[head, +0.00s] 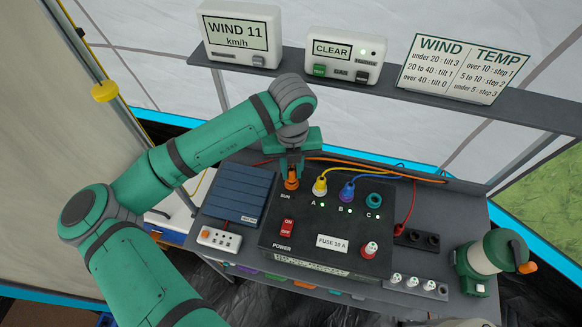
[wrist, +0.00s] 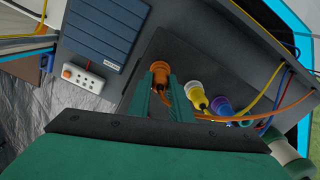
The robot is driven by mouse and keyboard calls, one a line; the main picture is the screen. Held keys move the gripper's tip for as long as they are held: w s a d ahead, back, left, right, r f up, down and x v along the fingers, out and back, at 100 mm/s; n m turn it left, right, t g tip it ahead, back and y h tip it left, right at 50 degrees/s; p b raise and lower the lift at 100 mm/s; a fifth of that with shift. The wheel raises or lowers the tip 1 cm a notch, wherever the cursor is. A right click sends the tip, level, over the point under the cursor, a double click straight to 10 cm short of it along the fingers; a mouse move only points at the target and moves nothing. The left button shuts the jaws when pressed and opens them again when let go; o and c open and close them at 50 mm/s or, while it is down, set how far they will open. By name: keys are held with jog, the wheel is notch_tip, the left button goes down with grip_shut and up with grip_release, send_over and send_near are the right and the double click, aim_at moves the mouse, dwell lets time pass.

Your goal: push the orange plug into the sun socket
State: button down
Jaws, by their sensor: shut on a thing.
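The orange plug (head: 291,184) stands upright at the sun socket, at the top left of the dark power box (head: 328,254), beside the SUN label. It also shows in the wrist view (wrist: 160,70). My gripper (head: 291,168) is over it, with both fingers shut on it from above; the fingers also show in the wrist view (wrist: 164,95). The plug hides the socket opening, and I cannot tell how deep it sits. Its orange cable (wrist: 242,118) runs off to the right.
Close to the right are a yellow plug (head: 320,187) at A, a blue plug (head: 347,191) at B and an empty-looking teal socket (head: 373,200) at C. A solar panel (head: 238,194) lies left. A shelf (head: 420,92) with displays runs behind.

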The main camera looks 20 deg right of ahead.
jog(key=shift+f, duration=0.6)
jog(key=c, duration=1.5)
grip_release()
jog(key=shift+c, duration=0.2)
jog(key=shift+r, duration=0.1)
notch_tip(320, 180, up, 11)
jog(key=shift+f, duration=0.15)
